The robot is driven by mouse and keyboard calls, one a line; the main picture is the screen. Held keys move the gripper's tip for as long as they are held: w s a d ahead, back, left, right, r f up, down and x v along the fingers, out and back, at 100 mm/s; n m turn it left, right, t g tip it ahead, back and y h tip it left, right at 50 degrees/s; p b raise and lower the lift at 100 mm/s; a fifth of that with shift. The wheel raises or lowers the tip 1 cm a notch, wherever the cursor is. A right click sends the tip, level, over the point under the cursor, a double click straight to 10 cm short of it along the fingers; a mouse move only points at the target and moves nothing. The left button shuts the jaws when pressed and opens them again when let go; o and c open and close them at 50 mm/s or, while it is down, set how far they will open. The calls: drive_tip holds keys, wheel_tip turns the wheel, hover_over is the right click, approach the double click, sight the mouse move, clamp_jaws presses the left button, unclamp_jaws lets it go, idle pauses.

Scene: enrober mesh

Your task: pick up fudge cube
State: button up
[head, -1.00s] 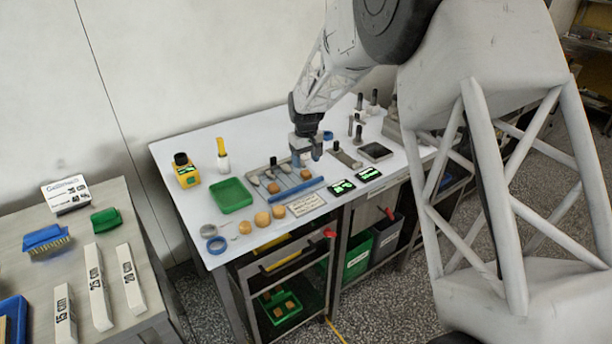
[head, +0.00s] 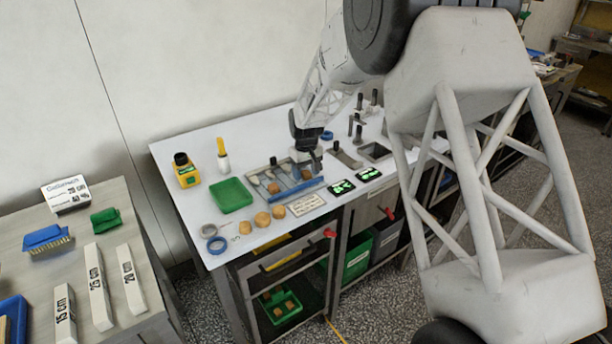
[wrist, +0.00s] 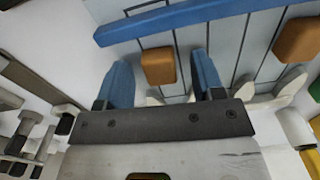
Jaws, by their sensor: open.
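A brown fudge cube (wrist: 158,66) lies on the grey slatted rack (wrist: 228,60) and shows between my gripper's two blue fingers in the wrist view. A second, more orange cube (wrist: 298,40) lies on the rack to the right there; it shows left of my gripper in the head view (head: 286,167). My gripper (wrist: 163,80) is open, with a gap on both sides of the brown cube. In the head view my gripper (head: 309,172) is low over the right part of the rack and partly hides the cube below it. I cannot tell the exact fingertip height.
A blue bar (head: 297,193) runs along the rack's front edge. Several tan rounded pieces (head: 262,219) lie in front, left of a label plate (head: 305,205). A green tray (head: 231,195) stands left. Posts (head: 358,130) stand behind right.

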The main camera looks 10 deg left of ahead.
sight(306, 172)
drive_tip(key=shift+c, duration=0.3)
drive_tip(key=c, duration=0.8)
drive_tip(key=shift+o, duration=0.2)
drive_tip(key=shift+r, duration=0.1)
drive_tip(key=shift+r, duration=0.4)
wheel_tip(306, 172, up, 3)
drive_tip(key=shift+f, duration=0.1)
drive_tip(key=s+d, duration=0.3)
drive_tip(key=s, duration=0.4)
drive_tip(key=s+d+r, duration=0.1)
drive_tip(key=s+d, duration=0.2)
drive_tip(key=s, duration=0.4)
drive_tip(key=shift+s, duration=0.4)
drive_tip(key=shift+d+r, duration=0.1)
